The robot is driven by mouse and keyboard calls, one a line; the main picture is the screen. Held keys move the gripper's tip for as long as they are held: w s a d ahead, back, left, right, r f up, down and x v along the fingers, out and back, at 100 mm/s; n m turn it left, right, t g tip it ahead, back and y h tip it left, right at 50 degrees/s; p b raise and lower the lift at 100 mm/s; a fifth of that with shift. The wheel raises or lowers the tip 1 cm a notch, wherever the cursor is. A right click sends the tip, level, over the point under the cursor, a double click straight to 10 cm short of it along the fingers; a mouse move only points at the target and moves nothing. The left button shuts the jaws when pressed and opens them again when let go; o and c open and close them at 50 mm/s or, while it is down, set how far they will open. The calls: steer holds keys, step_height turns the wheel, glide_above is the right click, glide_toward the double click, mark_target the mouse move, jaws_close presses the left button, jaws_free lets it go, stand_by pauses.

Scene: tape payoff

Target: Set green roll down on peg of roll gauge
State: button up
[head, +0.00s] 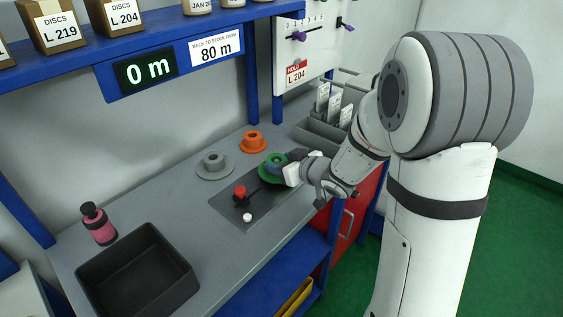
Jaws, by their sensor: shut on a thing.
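The green roll (272,161) is over the far right part of the roll gauge, a dark flat plate (228,209) on the bench. My gripper (283,165) is shut on the green roll from its right side. The gauge's peg is not visible; the roll and gripper cover that part of the plate. I cannot tell whether the roll touches the plate or is held just above it. A red knob (240,190) on a dark block and a white button (247,217) are on the nearer left part of the plate.
A grey roll (213,165) and an orange roll (253,142) stand behind the gauge. A black bin (138,272) and a pink bottle (99,224) are at left. A grey card rack (320,131) is behind my wrist. A shelf with a 0 m display (145,71) hangs above.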

steer(key=shift+f, duration=0.1)
stand_by(0.3)
steer(key=shift+f+b, duration=0.45)
steer(key=shift+f, duration=0.05)
steer(key=shift+f, duration=0.1)
stand_by(0.3)
steer(key=o, duration=1.6)
steer(key=shift+r+p, duration=4.55)
steer(key=shift+r, duration=0.45)
